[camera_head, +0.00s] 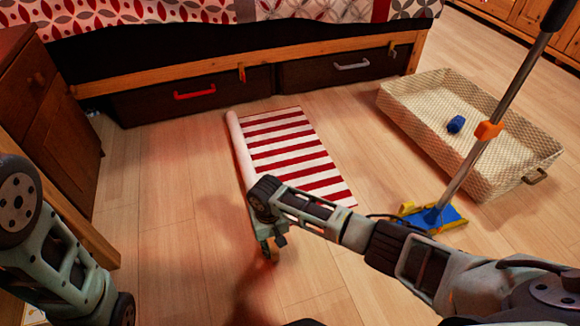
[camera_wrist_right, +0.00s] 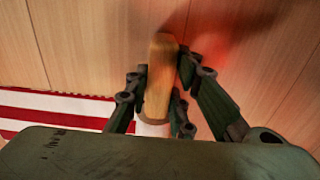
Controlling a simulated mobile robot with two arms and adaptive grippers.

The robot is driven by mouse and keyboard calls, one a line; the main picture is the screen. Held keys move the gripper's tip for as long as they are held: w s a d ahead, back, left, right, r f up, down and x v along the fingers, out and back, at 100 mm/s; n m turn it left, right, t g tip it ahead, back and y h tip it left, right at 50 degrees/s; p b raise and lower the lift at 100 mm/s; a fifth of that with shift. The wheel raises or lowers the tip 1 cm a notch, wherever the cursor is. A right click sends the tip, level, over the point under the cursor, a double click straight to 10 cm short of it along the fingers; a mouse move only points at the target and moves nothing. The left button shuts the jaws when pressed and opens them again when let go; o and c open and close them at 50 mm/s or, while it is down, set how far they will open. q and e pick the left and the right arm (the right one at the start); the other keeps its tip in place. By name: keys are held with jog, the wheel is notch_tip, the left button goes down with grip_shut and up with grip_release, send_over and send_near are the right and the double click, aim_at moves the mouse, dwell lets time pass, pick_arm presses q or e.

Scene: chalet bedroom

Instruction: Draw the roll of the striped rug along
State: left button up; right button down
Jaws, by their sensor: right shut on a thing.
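The striped rug (camera_head: 292,153) lies on the floor in front of the bed, its red and white stripes flat to the right of a pale roll (camera_head: 237,143) along its left edge. My right gripper (camera_head: 268,252) is at the near end of the roll, mostly hidden by my wrist. In the right wrist view a tan, wood-like end (camera_wrist_right: 160,75) sticks out from the white roll (camera_wrist_right: 150,129), and the fingers (camera_wrist_right: 160,98) are shut on it from both sides. The rug's stripes (camera_wrist_right: 55,110) show to the left there. My left arm enters at the left; its gripper is out of view.
Dark under-bed drawers (camera_head: 190,98) stand behind the rug, and a brown nightstand (camera_head: 50,120) at the left. At right are a woven basket (camera_head: 400,103) holding a blue object (camera_head: 456,124) and a mop (camera_head: 435,218). Floor left of the roll is bare.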

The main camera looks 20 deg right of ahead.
jog(key=shift+s+a, duration=0.1)
jog(key=shift+a, duration=2.45)
jog(key=shift+a, duration=0.95)
jog(key=shift+a+b, duration=0.3)
jog(key=shift+a, duration=1.25)
